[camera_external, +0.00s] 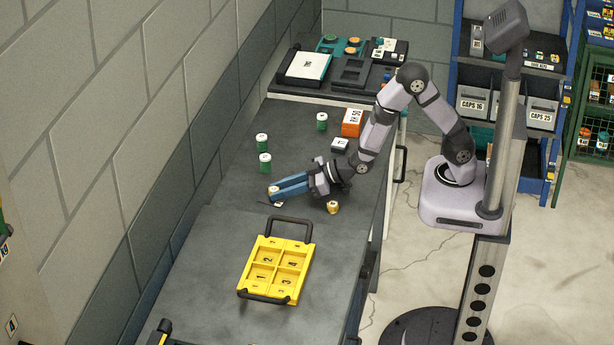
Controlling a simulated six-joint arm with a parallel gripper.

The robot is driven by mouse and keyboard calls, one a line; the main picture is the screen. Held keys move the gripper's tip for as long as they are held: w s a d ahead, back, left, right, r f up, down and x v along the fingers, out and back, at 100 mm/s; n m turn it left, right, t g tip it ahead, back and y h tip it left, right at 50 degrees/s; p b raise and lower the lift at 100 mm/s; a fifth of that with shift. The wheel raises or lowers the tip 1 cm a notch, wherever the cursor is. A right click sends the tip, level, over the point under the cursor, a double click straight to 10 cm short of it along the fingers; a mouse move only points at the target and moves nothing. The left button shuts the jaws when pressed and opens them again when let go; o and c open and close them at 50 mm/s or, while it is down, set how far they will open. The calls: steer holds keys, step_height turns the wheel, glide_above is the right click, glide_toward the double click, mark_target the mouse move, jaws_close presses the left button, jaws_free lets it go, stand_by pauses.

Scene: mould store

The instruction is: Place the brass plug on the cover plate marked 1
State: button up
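My gripper (275,191) has blue fingers and points left, low over the dark bench. A brass plug (333,207) with a light top stands on the bench, right of the fingers and below my wrist. The yellow tray (251,257) lies in front of the gripper, with dark handles at both ends. The cover plate marked 1 (262,275) is in its left, nearer part. Plates marked 2, 3 and 4 sit beside it.
Green capped cylinders stand left of my arm (262,142) and behind it (322,121). A small tag (279,204) lies below the fingertips. The bench left of the tray is clear.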

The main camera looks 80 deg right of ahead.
steer(key=o, duration=0.4)
steer(key=shift+c, duration=0.2)
steer(key=shift+r, duration=0.1)
steer(key=shift+r, duration=0.15)
steer(key=v, duration=0.5)
steer(key=shift+s+b, duration=0.15)
steer(key=shift+b, duration=0.8)
steer(key=shift+s+d+b, duration=0.15)
steer(key=shift+s+b, duration=0.1)
steer(key=shift+b, duration=0.65)
steer(key=shift+b+v, duration=0.75)
steer(key=shift+b, duration=0.45)
steer(key=shift+r, duration=0.1)
